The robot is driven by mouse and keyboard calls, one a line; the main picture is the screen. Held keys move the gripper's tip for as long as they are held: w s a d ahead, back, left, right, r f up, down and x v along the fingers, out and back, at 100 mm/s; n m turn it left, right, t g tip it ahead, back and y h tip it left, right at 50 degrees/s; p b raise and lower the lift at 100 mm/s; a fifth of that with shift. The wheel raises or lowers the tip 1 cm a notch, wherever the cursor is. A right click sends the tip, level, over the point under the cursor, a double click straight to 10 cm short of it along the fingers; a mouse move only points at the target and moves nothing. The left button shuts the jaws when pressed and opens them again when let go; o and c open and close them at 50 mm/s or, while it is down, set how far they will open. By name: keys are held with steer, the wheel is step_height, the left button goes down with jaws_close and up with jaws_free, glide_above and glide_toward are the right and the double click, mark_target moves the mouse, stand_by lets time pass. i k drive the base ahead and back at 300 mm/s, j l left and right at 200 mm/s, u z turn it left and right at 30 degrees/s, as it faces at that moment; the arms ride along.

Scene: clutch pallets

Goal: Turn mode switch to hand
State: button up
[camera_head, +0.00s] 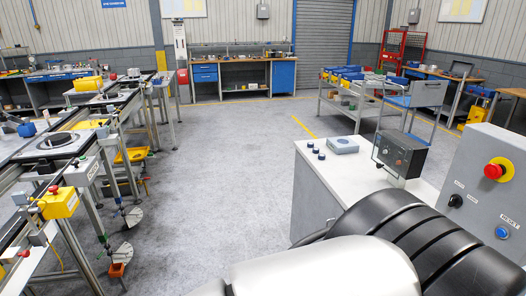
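A grey control panel (478,165) stands at the right edge. On its sloped face is a small black rotary switch (455,201), which looks like the mode switch. Small labels sit above and beside it, too small to read, and I cannot tell which way the knob points. A red emergency stop on a yellow base (497,170) is above it to the right. A blue button (502,232) labelled RESET is lower right. My gripper is not in view. A silver and black part of my arm fills the lower right, below the panel.
A white-topped cabinet (330,165) left of the panel carries a dark instrument box (400,154), a grey-blue box (342,146) and several small dark knobs. A conveyor line (90,165) runs along the left. The grey floor (225,180) between is clear.

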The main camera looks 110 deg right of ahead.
mark_target(455, 199)
steer(key=z, duration=5.65)
